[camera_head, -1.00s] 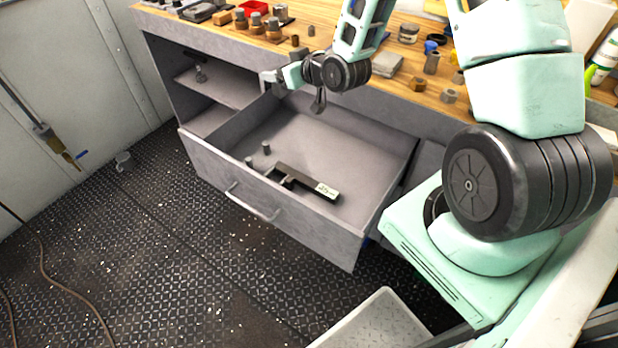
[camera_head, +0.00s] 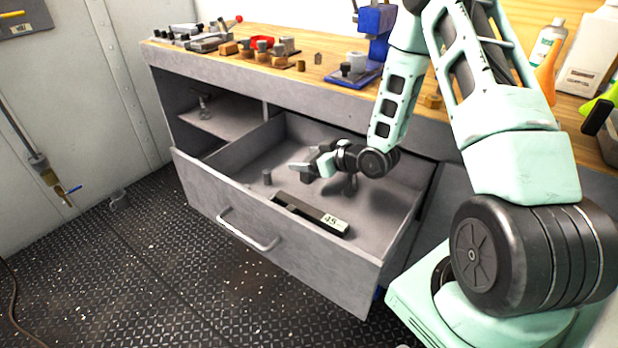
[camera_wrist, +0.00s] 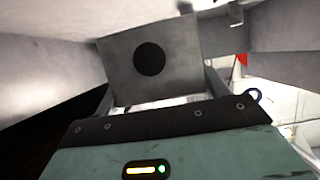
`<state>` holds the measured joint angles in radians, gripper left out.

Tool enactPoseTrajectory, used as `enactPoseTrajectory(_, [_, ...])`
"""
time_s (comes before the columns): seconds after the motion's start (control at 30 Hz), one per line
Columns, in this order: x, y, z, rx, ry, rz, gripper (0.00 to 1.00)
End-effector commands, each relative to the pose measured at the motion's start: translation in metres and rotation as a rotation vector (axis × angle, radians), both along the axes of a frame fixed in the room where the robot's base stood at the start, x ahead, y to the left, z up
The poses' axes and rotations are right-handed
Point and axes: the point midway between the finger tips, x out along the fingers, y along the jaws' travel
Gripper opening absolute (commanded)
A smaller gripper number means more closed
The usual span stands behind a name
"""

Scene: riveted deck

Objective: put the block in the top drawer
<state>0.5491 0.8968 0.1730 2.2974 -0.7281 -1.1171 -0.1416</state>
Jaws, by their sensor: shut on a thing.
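The top drawer (camera_head: 190,172) stands open under the bench, with its handle on the front face. My gripper (camera_head: 312,168) is inside the drawer's outline, over its floor toward the back, and looks low. In the wrist view, my gripper (camera_wrist: 160,92) is shut on a grey block (camera_wrist: 186,48) with a round dark spot on its face. The block sits between the two fingers. In the head view the block is hard to tell from the grey fingers and drawer. I cannot tell whether it touches the drawer floor.
The wooden bench top (camera_head: 325,68) above holds several small parts and a blue tool (camera_head: 374,40). An open shelf (camera_head: 222,118) is left of the drawer.

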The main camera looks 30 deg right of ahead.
Motion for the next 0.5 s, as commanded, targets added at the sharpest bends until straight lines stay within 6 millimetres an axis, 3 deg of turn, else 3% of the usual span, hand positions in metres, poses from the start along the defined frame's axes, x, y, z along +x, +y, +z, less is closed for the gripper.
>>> enactPoseTrajectory(0.17, [0.0,0.0,-0.012,0.002,-0.002,0.0,0.36])
enactPoseTrajectory(0.37, [0.0,0.0,-0.039,0.001,-0.001,0.0,0.36])
enactPoseTrajectory(0.5, [0.0,0.0,-0.042,0.0,-0.003,-0.001,0.36])
